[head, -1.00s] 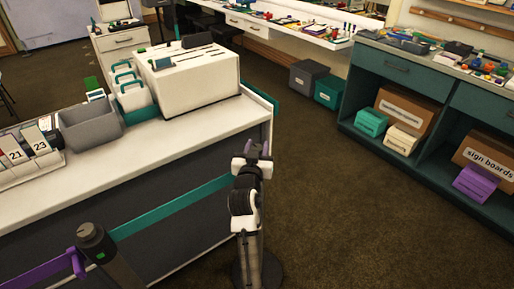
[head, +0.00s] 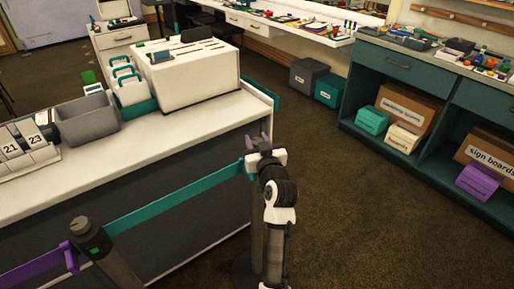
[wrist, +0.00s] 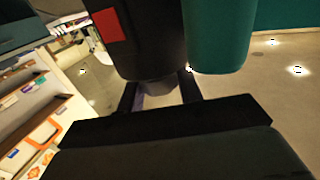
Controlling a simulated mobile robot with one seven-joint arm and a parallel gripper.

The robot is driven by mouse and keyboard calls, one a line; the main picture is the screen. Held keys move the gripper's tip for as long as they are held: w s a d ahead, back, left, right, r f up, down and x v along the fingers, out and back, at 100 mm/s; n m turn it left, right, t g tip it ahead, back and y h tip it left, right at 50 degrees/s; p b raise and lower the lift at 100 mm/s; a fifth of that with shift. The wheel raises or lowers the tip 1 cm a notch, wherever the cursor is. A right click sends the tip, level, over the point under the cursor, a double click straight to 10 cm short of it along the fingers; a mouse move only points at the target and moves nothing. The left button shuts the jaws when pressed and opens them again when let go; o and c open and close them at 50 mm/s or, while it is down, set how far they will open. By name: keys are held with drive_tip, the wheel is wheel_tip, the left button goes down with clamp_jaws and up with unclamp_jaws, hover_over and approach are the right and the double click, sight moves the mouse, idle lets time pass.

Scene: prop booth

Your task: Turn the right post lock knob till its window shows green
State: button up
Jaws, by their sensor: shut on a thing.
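The right post (head: 256,225) stands beside the counter's end, its top mostly hidden by my arm in the head view. In the wrist view its dark head (wrist: 147,45) shows a red window (wrist: 108,26). A greyish-purple knob (wrist: 158,90) sticks out of that head, between my two black fingers. My gripper (head: 259,143) is shut on this knob; the wrist view shows my gripper (wrist: 159,96) around it. The left post (head: 84,229) has a dark knob head with a green window (head: 95,249).
A teal belt (head: 175,198) joins the posts, and a purple belt (head: 35,272) leaves the left one. The counter (head: 180,135) stands behind the belt. Open floor (head: 345,215) lies right of my arm, before a teal cabinet (head: 400,115).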

drive_tip(key=n+y+b, duration=0.1)
drive_tip(key=b, duration=0.1)
drive_tip(key=f+n+g+y+b, duration=0.1)
drive_tip(key=y+b, duration=0.1)
drive_tip(key=b, duration=0.1)
drive_tip(key=shift+d+g, duration=0.1)
drive_tip(key=shift+g, duration=0.2)
drive_tip(key=n+g+y+b, duration=0.3)
drive_tip(key=n+y+b, duration=0.1)
drive_tip(key=y+b, duration=0.1)
drive_tip(key=shift+r+b, duration=0.15)
drive_tip(key=shift+b, duration=0.4)
drive_tip(key=n+g+y+b, duration=0.1)
drive_tip(key=g, duration=0.1)
drive_tip(key=n+g+y+b, duration=0.2)
drive_tip(key=shift+r+g, duration=0.2)
drive_tip(key=shift+g, duration=0.1)
drive_tip(key=shift+n+g+y+b, duration=0.75)
drive_tip(key=shift+n+g, duration=0.95)
drive_tip(key=shift+g, duration=0.8)
drive_tip(key=o, duration=1)
drive_tip(key=shift+c, duration=0.2)
drive_tip(key=shift+r, duration=0.1)
